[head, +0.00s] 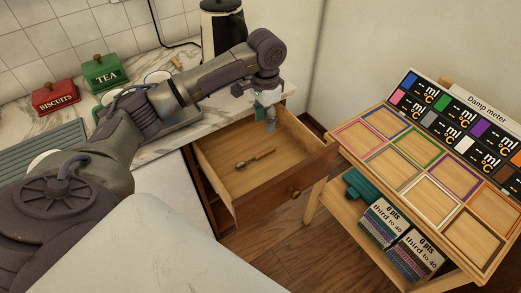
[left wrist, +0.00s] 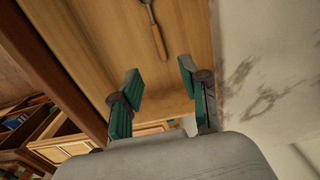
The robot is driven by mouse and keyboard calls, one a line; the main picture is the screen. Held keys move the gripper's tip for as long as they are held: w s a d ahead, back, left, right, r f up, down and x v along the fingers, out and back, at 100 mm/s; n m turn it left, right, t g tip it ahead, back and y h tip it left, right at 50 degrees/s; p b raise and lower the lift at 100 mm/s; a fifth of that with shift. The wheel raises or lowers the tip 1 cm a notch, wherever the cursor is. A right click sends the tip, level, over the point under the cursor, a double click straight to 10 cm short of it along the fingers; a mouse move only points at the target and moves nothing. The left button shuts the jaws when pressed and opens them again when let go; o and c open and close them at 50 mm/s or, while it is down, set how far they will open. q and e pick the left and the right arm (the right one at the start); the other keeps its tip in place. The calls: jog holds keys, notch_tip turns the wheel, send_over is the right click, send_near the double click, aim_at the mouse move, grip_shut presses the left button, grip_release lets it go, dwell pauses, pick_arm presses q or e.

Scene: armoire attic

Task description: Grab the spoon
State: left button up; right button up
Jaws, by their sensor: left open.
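The spoon (head: 255,159) lies on the floor of the open wooden drawer (head: 222,181) in the head view. It has a brown handle and a darker metal end. In the left wrist view the spoon (left wrist: 153,29) shows at the top centre, its handle pointing toward the gripper. My left gripper (head: 268,112) hangs above the back right part of the drawer in the head view, apart from the spoon. In the left wrist view its two green fingers (left wrist: 158,88) are spread with nothing between them. My right gripper is not in view.
A marble counter (head: 155,150) holds a red biscuits tin (head: 56,97), a green tea tin (head: 104,73) and a kettle (head: 222,25). A wooden stand (head: 395,170) with coloured frames is right of the drawer. The drawer's front wall (head: 290,190) rises around the spoon's space.

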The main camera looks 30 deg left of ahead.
pick_arm(q)
send_over(262, 153)
jog(key=f, duration=0.6)
jog(key=shift+w+f, duration=0.3)
jog(key=shift+f, duration=0.1)
jog(key=shift+w+f, duration=0.1)
jog(key=shift+f, duration=0.3)
jog(key=shift+s+f, duration=0.2)
jog(key=shift+f, duration=0.35)
jog(key=shift+s+f, duration=0.15)
jog(key=shift+f, duration=0.35)
notch_tip(262, 153, down, 2)
jog(key=shift+s+f+b, duration=0.1)
jog(key=shift+f+b, duration=0.15)
jog(key=shift+b, duration=0.05)
jog(key=shift+f, duration=0.45)
grip_shut()
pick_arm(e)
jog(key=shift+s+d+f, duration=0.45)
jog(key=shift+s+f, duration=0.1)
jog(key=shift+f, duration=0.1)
